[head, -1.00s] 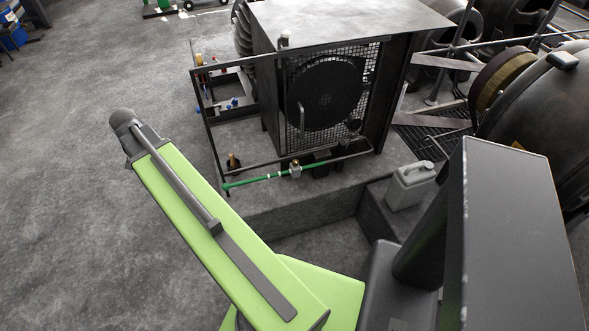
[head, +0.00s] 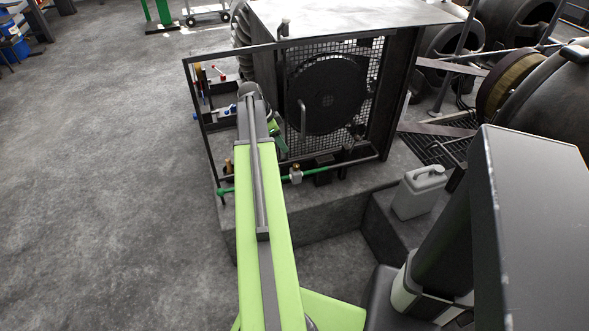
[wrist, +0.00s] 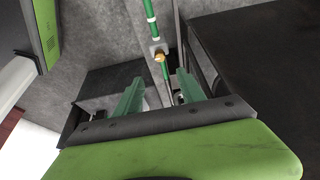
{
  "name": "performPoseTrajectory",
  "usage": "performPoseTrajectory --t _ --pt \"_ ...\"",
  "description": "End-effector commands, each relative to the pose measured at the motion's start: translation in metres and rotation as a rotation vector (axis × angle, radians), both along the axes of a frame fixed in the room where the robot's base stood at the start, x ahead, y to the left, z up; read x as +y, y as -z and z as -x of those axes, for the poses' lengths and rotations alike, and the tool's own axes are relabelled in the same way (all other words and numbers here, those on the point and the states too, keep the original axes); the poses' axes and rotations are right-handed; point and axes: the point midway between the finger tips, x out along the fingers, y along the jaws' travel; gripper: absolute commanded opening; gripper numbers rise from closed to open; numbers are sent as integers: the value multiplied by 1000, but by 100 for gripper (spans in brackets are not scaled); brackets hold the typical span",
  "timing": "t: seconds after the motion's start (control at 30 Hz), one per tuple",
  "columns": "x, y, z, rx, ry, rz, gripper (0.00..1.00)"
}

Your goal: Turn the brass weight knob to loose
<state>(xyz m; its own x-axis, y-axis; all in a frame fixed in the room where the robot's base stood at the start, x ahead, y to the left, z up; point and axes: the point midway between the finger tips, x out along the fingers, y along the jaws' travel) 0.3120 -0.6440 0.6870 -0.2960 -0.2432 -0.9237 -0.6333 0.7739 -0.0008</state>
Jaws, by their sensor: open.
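The brass weight knob (head: 296,167) is a small brass piece on a pale sliding weight (head: 296,176), which sits on the green rod (head: 275,182) low along the front of the machine. The knob also shows in the wrist view (wrist: 159,57), just beyond and roughly between my two green fingertips. My gripper (wrist: 160,82) is open and empty, its fingers apart from the knob. In the head view my gripper (head: 278,137) shows in part, above the rod and to the left of the knob; my arm hides the rest. The knob's setting is too small to read.
A dark frame and mesh guard (head: 370,75) with a round dark disc (head: 326,94) stand behind the rod. A grey jerrycan (head: 418,193) is at the right on a ledge. Open floor (head: 110,200) is at the left.

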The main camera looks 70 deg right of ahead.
Motion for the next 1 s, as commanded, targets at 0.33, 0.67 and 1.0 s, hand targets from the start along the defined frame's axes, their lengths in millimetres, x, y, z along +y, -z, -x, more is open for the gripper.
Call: performPoseTrajectory --t 0.33,0.67,1.0 --pt "-19 82 23 1 0 -1 47" --pt "-34 133 41 1 0 -1 47" --pt "-35 132 43 1 0 -1 43"
